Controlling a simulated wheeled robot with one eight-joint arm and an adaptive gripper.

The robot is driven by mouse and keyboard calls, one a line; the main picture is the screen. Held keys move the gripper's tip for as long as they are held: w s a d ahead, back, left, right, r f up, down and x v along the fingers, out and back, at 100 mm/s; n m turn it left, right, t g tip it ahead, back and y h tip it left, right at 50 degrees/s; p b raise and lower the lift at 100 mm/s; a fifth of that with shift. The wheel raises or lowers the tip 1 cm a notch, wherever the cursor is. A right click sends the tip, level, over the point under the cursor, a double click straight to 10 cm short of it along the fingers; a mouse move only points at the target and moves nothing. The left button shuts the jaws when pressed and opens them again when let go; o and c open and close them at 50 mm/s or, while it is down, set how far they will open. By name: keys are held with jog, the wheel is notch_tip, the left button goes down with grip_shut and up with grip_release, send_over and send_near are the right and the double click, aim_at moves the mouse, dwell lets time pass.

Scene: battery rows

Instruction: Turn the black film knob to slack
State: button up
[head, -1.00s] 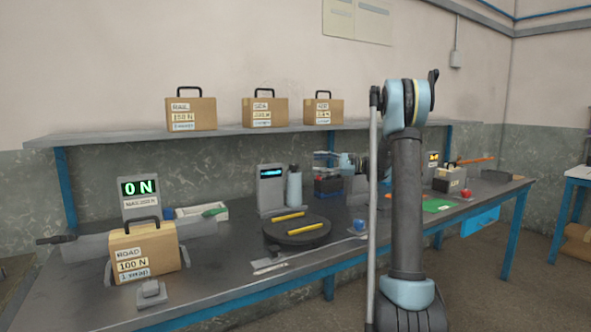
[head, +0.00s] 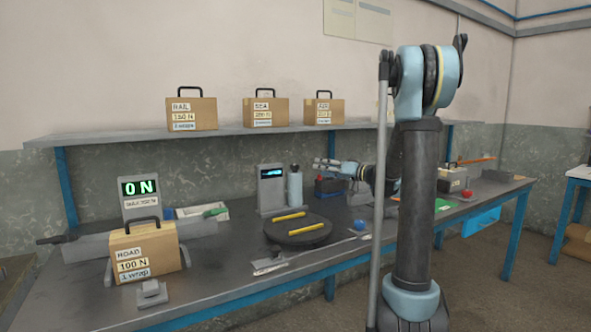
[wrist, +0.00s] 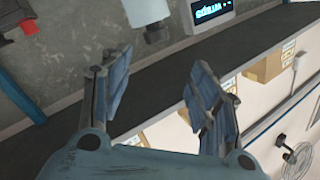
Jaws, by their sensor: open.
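My gripper (head: 322,166) is over the bench, to the right of the grey display post (head: 271,190), its fingers pointing left. In the wrist view my gripper (wrist: 158,66) has its two fingers spread wide with nothing between them. A round black turntable (head: 286,238) with two yellow bars stands in front of the post. The post's lit screen shows at the top of the wrist view (wrist: 211,11), its text hard to read.
A cardboard ROAD 100 N case (head: 145,255) sits at left before a display reading 0 N (head: 139,188). Several cases stand on the shelf (head: 225,138). A blue item (head: 360,225) lies right of the turntable.

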aim_at(295, 165)
jog(key=w+a+n, duration=0.1)
jog(key=w+a, duration=0.1)
jog(key=a, duration=0.2)
jog(key=w+a+n+t, duration=0.1)
jog(key=w+a+n, duration=0.1)
jog(key=w+a, duration=0.1)
jog(key=w+a+n+h, duration=0.1)
jog(key=w+a, duration=0.2)
jog(key=a, duration=0.2)
jog(key=shift+a+f+n+t, duration=0.25)
jog(key=shift+f+n+t, duration=0.15)
dwell(0.3)
jog(key=c, duration=1.1)
